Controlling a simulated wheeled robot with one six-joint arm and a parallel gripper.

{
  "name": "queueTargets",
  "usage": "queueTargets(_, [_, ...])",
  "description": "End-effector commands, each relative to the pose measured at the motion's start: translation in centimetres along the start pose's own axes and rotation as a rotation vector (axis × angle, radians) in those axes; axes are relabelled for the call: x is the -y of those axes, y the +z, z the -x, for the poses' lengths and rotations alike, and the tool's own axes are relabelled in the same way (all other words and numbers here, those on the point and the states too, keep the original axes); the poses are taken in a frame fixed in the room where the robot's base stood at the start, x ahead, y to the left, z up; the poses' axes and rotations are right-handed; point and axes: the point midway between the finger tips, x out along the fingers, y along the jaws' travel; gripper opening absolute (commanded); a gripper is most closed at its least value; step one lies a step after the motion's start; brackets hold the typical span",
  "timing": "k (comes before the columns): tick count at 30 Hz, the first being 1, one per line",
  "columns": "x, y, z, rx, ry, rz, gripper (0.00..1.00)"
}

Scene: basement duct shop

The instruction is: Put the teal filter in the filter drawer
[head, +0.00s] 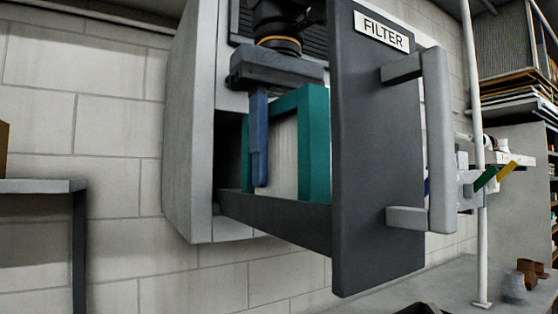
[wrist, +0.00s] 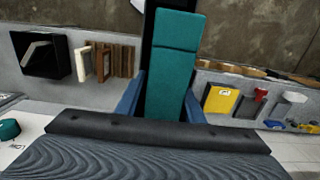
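The teal filter (head: 315,145), a teal frame around a pale panel, stands upright between the dark drawer front and the grey housing. Its lower edge is hidden behind the side wall of the open filter drawer (head: 275,218). The drawer front carries a FILTER label and a light grey handle. My gripper (head: 262,180) points down at the filter, with one blue finger across its near side; the other finger is hidden in the head view. In the wrist view, both blue fingers lie close against the two sides of the teal filter (wrist: 174,72), so my gripper looks shut on it.
The grey housing (head: 192,140) stands against the block wall to the left of the drawer. The drawer handle (head: 437,140) juts out to the right. A shelf (head: 40,186) is at the far left. A workbench with several items runs along the right.

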Motion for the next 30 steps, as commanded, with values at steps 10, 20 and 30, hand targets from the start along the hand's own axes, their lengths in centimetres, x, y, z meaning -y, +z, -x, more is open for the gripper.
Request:
queueTargets(10, [0.0, 0.0, 0.1, 0.000, 0.000, 0.000, 0.42])
queueTargets(20, [0.0, -0.2, 3.8, -0.002, 0.000, 0.000, 0.42])
queueTargets(30, [0.0, 0.0, 7.5, 0.000, 0.000, -0.001, 0.42])
